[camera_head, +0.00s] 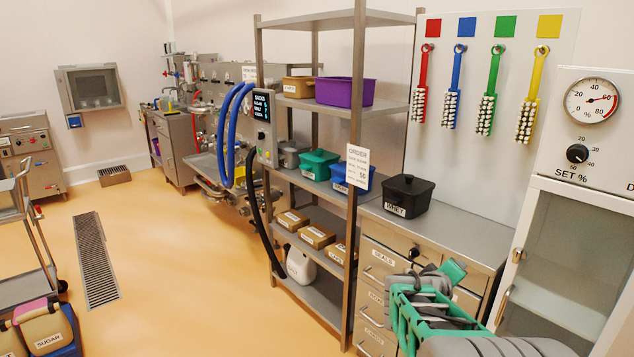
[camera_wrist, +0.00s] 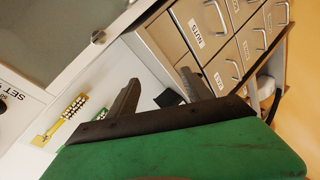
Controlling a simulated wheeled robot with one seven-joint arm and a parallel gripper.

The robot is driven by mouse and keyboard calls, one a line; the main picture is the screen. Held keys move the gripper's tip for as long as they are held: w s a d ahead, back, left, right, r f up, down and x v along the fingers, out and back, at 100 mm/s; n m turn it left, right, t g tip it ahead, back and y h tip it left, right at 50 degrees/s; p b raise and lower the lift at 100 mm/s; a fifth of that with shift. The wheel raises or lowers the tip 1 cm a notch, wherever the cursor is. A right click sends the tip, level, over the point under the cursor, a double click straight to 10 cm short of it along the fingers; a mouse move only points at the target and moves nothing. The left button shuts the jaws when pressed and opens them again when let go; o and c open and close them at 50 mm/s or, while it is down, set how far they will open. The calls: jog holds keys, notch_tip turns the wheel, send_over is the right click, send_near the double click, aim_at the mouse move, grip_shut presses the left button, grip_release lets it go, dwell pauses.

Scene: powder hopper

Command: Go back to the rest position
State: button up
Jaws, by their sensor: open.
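My gripper (camera_wrist: 160,92) shows in the wrist view as two dark fingers standing apart beyond a broad green body. Nothing is held between them. A small dark shape lies behind the gap, and I cannot tell what it is. In the head view my green and grey arm is at the lower right, in front of the drawer unit (camera_head: 383,257) and left of the glass-doored cabinet (camera_head: 560,245). The fingertips are hard to make out there. In the wrist view the labelled drawers (camera_wrist: 197,33) lie beyond the fingers, tilted.
A steel shelf rack (camera_head: 358,130) holds bins and boxes. A black lidded bin (camera_head: 408,196) stands on the counter. Coloured brushes hang on the wall board (camera_head: 500,40). A cart (camera_head: 30,290) and sugar container (camera_head: 45,330) are at left. Open floor (camera_head: 190,270) lies between, with a drain grate (camera_head: 95,258).

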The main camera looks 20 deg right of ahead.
jog(key=s+a+m+y+p, duration=0.15)
jog(key=a+y, duration=0.35)
jog(key=a, duration=1.1)
jog(key=s+a+g+y+p, duration=0.2)
jog(key=s+a+y, duration=0.1)
jog(key=s+a, duration=0.4)
jog(key=s+a+g+y+p, duration=0.1)
jog(key=s+a+g+y, duration=0.1)
jog(key=s+a, duration=0.5)
jog(key=a+y, duration=0.1)
jog(key=a, duration=0.4)
jog(key=shift+s+a+f+p, duration=0.15)
jog(key=shift+a+f+p, duration=0.05)
jog(key=shift+a+p, duration=0.2)
